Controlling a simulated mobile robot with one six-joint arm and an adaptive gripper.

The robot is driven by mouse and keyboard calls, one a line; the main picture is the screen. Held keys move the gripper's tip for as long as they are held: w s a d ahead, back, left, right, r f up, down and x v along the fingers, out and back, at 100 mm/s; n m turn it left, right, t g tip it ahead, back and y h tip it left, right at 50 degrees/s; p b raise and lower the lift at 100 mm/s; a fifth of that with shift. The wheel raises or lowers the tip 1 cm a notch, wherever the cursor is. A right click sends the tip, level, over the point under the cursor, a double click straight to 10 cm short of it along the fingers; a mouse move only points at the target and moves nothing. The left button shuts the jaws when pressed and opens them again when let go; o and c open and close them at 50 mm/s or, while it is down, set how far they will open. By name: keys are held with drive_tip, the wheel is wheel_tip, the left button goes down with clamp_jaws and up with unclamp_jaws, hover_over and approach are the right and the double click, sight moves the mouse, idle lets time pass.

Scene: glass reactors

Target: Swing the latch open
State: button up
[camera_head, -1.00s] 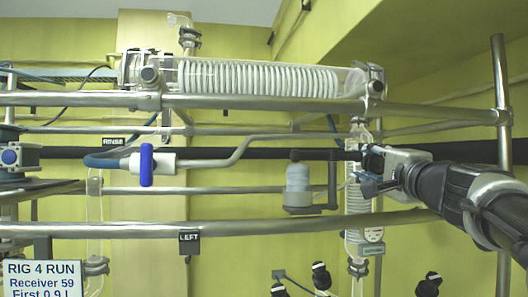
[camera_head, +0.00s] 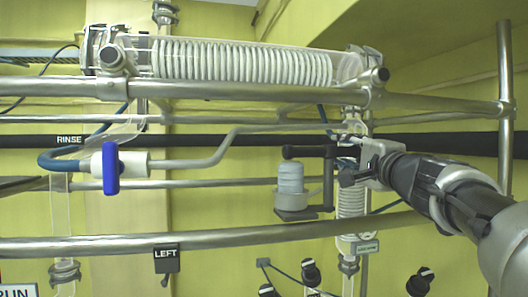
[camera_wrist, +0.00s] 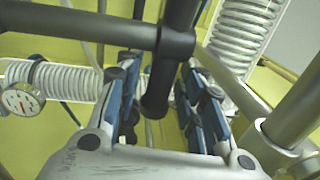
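In the head view, a dark bar (camera_head: 308,152), which looks like the latch, reaches over a small pale vessel (camera_head: 291,178) in a grey holder. Its right end meets my gripper (camera_head: 346,160). In the wrist view, a dark crossbar (camera_wrist: 80,27) has a collar (camera_wrist: 176,43), from which a dark rod (camera_wrist: 157,92) points down between the blue-padded fingers of my gripper (camera_wrist: 158,100). The fingers are open, with a visible gap on each side of the rod. I cannot tell exactly which part of the latch this rod is.
A horizontal glass coil condenser (camera_head: 245,65) lies above on a metal rail (camera_head: 220,90). A blue-handled valve (camera_head: 111,170) is at left, and a lower rail (camera_head: 215,240) crosses in front. A round gauge (camera_wrist: 20,99) shows in the wrist view. A post (camera_head: 505,110) stands at right.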

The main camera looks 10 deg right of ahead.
clamp_jaws()
drive_tip(key=shift+w, duration=0.1)
idle(0.3)
drive_tip(key=shift+d+f, duration=0.15)
